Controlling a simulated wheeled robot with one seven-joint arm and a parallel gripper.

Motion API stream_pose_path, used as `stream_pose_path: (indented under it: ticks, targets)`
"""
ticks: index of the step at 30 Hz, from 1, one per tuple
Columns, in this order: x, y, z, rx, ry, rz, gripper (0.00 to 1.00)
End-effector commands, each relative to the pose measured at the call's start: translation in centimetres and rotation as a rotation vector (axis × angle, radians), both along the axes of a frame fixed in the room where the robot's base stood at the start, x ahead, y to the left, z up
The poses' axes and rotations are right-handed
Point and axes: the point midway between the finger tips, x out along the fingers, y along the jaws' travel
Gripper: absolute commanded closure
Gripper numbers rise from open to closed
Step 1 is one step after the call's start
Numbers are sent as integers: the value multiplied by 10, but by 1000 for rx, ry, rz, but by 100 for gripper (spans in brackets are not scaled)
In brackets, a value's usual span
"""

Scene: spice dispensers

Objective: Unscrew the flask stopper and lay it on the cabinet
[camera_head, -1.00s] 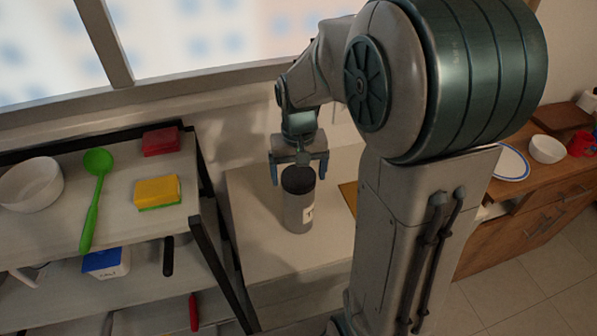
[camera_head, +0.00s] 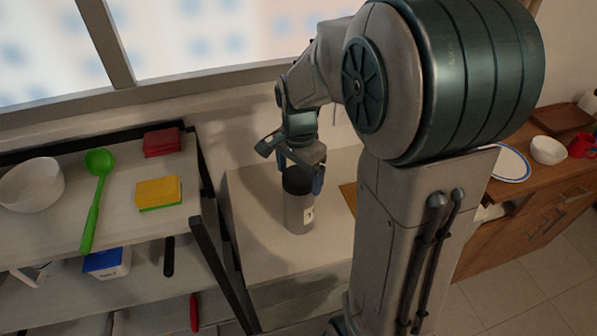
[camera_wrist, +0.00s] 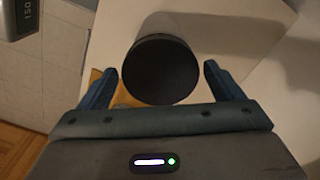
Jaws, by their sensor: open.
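The flask (camera_head: 299,213) stands upright on the white cabinet top (camera_head: 255,225). It has a grey body, a pale label and a dark stopper (camera_head: 298,181) on top. In the wrist view the round dark stopper (camera_wrist: 160,69) lies between and a little beyond my gripper's two blue fingers. My gripper (camera_head: 300,180) is above the flask with its fingers around the stopper's sides. The fingers are open, with a visible gap on each side of the stopper in the wrist view (camera_wrist: 161,82). My arm hides part of the cabinet's right side.
A shelf at left holds a white bowl (camera_head: 32,185), a green ladle (camera_head: 95,200), a yellow sponge (camera_head: 158,193) and a red sponge (camera_head: 161,142). A wooden counter at right carries a plate (camera_head: 511,164) and a bowl (camera_head: 548,150). The cabinet top before the flask is clear.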

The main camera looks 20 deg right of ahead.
Motion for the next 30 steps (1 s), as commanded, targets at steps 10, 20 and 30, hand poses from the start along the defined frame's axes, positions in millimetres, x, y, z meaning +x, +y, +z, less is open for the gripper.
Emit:
stream_pose_path:
  ticks: [10, 20, 30]
  targets:
    - [0, 0, 0, 0, 0, -197, 13]
    - [1, 1, 1, 0, 0, -552, 13]
    - [2, 1, 1, -1, 2, -906, 13]
